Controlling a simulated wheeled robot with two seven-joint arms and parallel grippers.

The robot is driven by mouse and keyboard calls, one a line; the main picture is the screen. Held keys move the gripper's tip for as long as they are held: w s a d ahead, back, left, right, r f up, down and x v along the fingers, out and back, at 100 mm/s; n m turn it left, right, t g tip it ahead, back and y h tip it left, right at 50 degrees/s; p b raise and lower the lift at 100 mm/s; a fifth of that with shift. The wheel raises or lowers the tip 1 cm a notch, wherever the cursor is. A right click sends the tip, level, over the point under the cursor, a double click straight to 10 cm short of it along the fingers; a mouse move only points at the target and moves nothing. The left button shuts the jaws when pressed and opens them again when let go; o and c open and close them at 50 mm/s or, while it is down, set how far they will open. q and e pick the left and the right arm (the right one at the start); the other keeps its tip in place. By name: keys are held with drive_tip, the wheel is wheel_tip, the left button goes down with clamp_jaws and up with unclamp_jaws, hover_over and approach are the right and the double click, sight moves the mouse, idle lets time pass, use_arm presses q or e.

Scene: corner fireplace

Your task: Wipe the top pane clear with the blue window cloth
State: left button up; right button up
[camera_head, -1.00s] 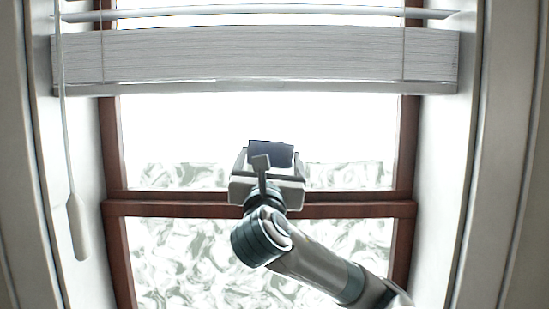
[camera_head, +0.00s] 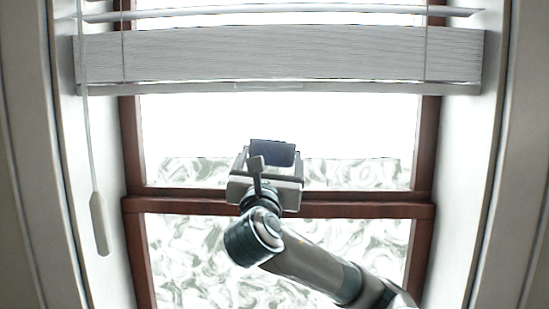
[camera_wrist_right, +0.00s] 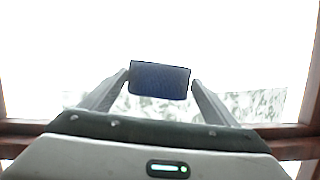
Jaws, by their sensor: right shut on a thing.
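The top pane (camera_head: 330,125) is clear white in its upper part. A band of grey-green smears (camera_head: 365,173) crosses its lower part, just above the red-brown crossbar. My right gripper (camera_head: 272,160) is in front of the pane at this band. It is shut on the blue window cloth (camera_head: 272,152), a dark blue pad. In the right wrist view, the cloth (camera_wrist_right: 160,80) sits between the two fingertips, with smears showing low on both sides. I cannot tell whether the cloth touches the glass. My left gripper is not in view.
The lower pane (camera_head: 190,255) is covered in smears. A raised blind (camera_head: 280,58) hangs across the top of the window. Its cord with a pull (camera_head: 100,222) hangs at the left. White walls of the recess stand on both sides.

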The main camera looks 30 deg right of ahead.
sight(257, 155)
drive_tip(key=shift+w+a+p, duration=0.4)
drive_tip(key=shift+w+a, duration=0.5)
drive_tip(key=shift+a, duration=0.25)
drive_tip(key=shift+w+a, duration=0.1)
drive_tip(key=w+a+p, duration=0.1)
drive_tip(key=w+a, duration=0.1)
drive_tip(key=shift+a, duration=0.4)
drive_tip(key=shift+a, duration=0.1)
drive_tip(key=s+a, duration=0.1)
drive_tip(key=s, duration=0.1)
drive_tip(key=s+a+p, duration=0.1)
drive_tip(key=s+a, duration=0.1)
drive_tip(key=shift+s+a, duration=0.2)
drive_tip(key=shift+s, duration=0.15)
drive_tip(key=shift+s+a, duration=0.1)
idle(0.4)
